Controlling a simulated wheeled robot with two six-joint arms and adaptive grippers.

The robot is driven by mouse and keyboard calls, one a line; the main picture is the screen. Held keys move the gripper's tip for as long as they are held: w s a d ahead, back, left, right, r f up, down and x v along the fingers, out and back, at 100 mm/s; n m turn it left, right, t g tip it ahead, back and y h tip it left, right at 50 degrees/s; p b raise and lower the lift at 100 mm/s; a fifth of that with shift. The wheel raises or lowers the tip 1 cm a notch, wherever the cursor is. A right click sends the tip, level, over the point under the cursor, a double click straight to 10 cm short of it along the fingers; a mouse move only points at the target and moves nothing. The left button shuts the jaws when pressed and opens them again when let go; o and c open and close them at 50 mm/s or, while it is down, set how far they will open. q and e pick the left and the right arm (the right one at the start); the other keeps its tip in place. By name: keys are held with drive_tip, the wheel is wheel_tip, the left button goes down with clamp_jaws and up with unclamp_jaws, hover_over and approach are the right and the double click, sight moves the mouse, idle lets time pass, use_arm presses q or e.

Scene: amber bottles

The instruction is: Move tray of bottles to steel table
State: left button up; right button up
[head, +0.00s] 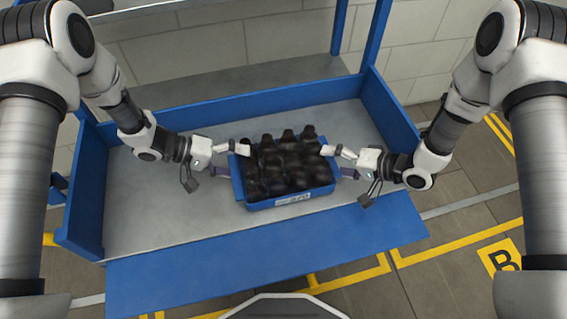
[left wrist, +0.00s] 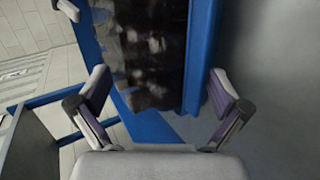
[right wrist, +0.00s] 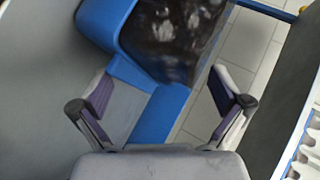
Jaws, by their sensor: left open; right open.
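A blue tray (head: 293,202) filled with dark bottles (head: 285,160) sits on the grey top of a blue-framed workbench in the head view. A pale label shows on its front wall. My left gripper (head: 239,160) is open at the tray's left side. My right gripper (head: 335,162) is open at the tray's right side. In the left wrist view the tray's blue wall (left wrist: 200,60) lies ahead between the open fingers (left wrist: 160,95). In the right wrist view the tray's corner (right wrist: 105,25) lies ahead of the open fingers (right wrist: 160,100). Whether the fingers touch the tray is unclear.
The workbench (head: 160,215) has raised blue side walls and a blue front ledge (head: 270,255). Bare grey surface lies left and right of the tray. Blue posts rise behind. A floor marking with the letter B (head: 503,258) and yellow lines show at right.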

sight(253, 155)
use_arm(q)
drive_tip(key=c, duration=1.6)
use_arm(e)
drive_tip(key=c, duration=1.6)
use_arm(q)
drive_tip(key=shift+r, duration=0.1)
use_arm(e)
drive_tip(key=shift+r, duration=0.1)
use_arm(q)
drive_tip(key=shift+r, duration=0.1)
use_arm(e)
drive_tip(key=shift+r, duration=0.1)
